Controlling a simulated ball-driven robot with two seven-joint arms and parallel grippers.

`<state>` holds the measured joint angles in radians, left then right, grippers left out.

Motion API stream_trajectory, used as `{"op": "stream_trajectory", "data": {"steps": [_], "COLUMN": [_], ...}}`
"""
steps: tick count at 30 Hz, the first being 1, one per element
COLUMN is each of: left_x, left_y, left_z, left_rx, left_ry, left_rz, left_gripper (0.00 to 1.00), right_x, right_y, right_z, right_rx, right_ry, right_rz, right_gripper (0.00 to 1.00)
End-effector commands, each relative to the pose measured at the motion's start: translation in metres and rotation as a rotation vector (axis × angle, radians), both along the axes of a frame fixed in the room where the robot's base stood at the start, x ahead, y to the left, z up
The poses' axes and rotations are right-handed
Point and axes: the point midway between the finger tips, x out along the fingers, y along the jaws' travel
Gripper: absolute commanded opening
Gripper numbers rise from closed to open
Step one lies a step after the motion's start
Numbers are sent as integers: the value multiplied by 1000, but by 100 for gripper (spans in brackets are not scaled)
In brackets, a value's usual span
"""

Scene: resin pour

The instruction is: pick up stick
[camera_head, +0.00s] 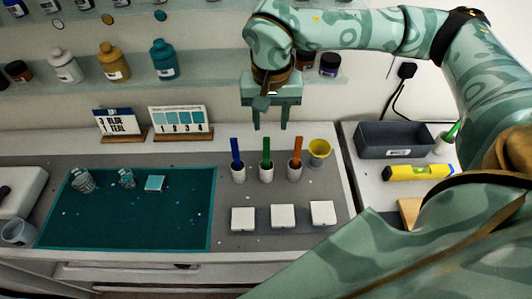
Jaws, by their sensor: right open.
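Three sticks stand upright in small white cups on the grey mat: a blue stick (236,152), a green stick (266,150) and an orange stick (296,150). Another green stick (454,131) leans in a white cup (444,146) at the right. My right gripper (270,127) is open and empty, fingers pointing down. In the picture it appears just above the middle green stick; its exact distance from it is hard to judge. The lower ends of the sticks are hidden in the cups. My left gripper is not in view.
A yellow cup (319,150) stands beside the orange stick. White square blocks (283,216) lie in front. A teal mat (130,222) holds two clear vessels and a teal square. Signs (181,122) stand behind. A dark bin (392,139) and yellow level (420,172) are at right.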

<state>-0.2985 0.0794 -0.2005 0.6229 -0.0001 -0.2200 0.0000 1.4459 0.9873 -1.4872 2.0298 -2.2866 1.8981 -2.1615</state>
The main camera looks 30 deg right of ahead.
Motion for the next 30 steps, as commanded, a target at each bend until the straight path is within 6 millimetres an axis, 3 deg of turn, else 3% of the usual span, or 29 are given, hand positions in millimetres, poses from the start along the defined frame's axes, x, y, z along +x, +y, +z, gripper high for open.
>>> {"op": "stream_trajectory", "data": {"steps": [3, 11, 18, 28, 30], "left_x": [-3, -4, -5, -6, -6], "left_y": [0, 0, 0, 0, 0], "left_z": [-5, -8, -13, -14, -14], "left_rx": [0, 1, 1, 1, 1], "left_ry": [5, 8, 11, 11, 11], "left_rz": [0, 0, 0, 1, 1], "left_gripper": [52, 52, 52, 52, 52], "right_x": [0, 1, 3, 4, 4], "right_y": [0, 1, 7, 7, 7], "right_z": [-28, -53, -91, -100, -100], "right_rx": [0, 1, 0, 0, 0], "right_ry": [4, 1, 4, -1, -1], "right_rz": [0, 0, 0, 0, 0], "right_gripper": [41, 41, 41, 41, 21]}}
